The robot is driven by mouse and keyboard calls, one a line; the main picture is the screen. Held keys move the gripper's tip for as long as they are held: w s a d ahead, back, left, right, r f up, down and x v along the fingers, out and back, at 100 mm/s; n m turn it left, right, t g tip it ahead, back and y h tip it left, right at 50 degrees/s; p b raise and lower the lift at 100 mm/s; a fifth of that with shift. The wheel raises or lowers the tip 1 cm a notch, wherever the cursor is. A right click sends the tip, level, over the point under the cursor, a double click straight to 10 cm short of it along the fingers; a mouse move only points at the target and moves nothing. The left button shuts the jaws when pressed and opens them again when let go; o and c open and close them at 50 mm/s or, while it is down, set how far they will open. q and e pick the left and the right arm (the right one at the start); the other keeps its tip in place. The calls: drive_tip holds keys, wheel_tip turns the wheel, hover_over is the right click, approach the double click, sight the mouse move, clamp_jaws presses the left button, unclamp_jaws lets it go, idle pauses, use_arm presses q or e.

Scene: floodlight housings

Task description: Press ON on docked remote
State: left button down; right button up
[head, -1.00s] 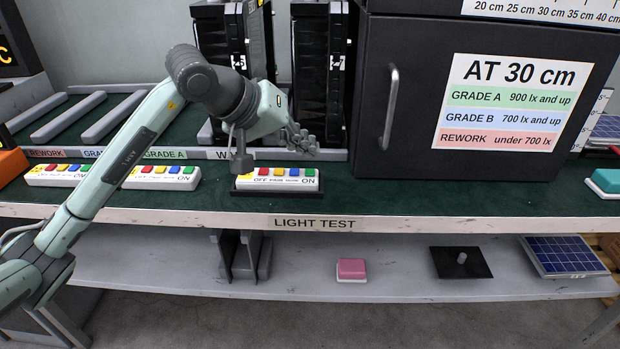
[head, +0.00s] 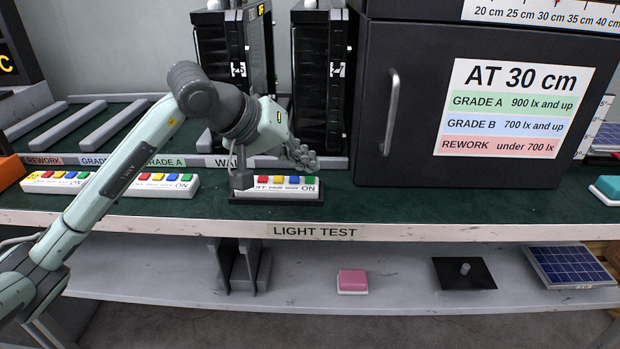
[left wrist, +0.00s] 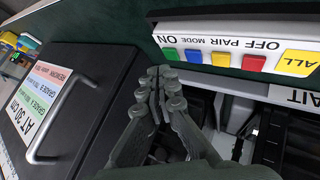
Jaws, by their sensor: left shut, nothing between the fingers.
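The docked remote (head: 312,190) is a white bar with coloured buttons in a dark dock on the green bench top. ON is printed at its right end, beside the green button (head: 309,180). In the left wrist view, the remote (left wrist: 215,40) shows its green button (left wrist: 170,54) at the ON end, then blue, yellow, red and a large yellow ALL button. My left gripper (head: 305,160) is shut and empty, just above and behind the ON end. Its fingertips (left wrist: 165,76) appear close to the green button; I cannot tell whether they touch. My arm hides the remote's left end in the head view.
Two more remotes (head: 165,183) (head: 57,180) lie to the left, partly behind my arm. A black cabinet (head: 420,110) with a handle stands close on the right. Black floodlight housings (head: 322,85) stand behind. Bare bench top (head: 400,207) lies to the right of the dock.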

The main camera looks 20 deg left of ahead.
sight(306, 181)
idle(0.8)
use_arm(q)
drive_tip(key=shift+f+b, duration=0.45)
drive_tip(key=shift+b, duration=0.25)
drive_tip(key=shift+f+b, duration=0.35)
drive_tip(key=shift+b, duration=0.2)
idle(0.4)
idle(0.4)
drive_tip(key=shift+r+p, duration=0.35)
drive_tip(key=shift+r, duration=0.4)
drive_tip(key=shift+r+p, duration=1.4)
drive_tip(key=shift+r, duration=1.2)
